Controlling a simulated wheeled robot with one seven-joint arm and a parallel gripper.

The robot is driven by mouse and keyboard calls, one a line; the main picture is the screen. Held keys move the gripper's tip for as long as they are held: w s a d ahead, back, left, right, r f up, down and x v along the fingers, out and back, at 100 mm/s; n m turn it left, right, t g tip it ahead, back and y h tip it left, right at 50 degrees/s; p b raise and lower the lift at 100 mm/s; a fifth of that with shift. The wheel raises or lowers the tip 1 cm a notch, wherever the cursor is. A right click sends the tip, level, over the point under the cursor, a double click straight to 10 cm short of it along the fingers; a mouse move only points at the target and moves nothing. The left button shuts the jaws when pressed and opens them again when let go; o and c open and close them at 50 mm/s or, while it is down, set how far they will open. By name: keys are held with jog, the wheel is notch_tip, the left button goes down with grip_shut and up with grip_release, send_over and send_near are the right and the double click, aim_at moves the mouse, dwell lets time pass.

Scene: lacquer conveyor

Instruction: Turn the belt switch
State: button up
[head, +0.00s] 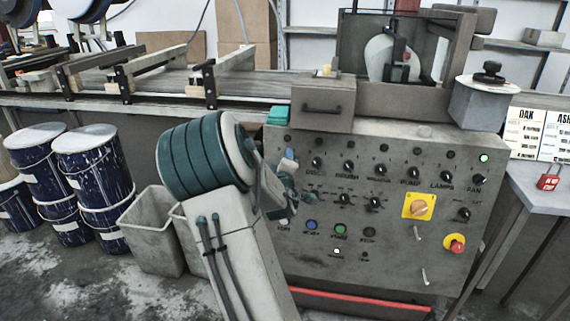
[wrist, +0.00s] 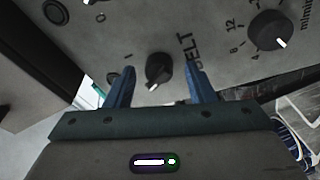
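The belt switch (wrist: 159,70) is a round black knob on the grey control panel (head: 390,255), with its white pointer mark toward the bottom of the wrist view. The letters "ELT" show beside it, the rest hidden by a finger. My gripper (wrist: 160,76) is open, its two blue fingers either side of the switch with gaps between. I cannot tell how far the tips are from the panel. In the head view my gripper (head: 291,190) is at the panel's left part, where my arm hides the switch.
Another black knob (wrist: 268,30) with a numbered scale is right of the switch in the wrist view. The panel also has a yellow-plated rotary switch (head: 419,206), a red stop button (head: 455,245) and several small knobs. A grey bin (head: 152,232) stands left below.

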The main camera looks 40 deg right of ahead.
jog(key=f+b+v, duration=0.1)
jog(key=v, duration=1.2)
jog(key=shift+s+a+r+b, duration=0.2)
jog(key=shift+a+r+b, duration=0.1)
jog(key=shift+r+b, duration=0.1)
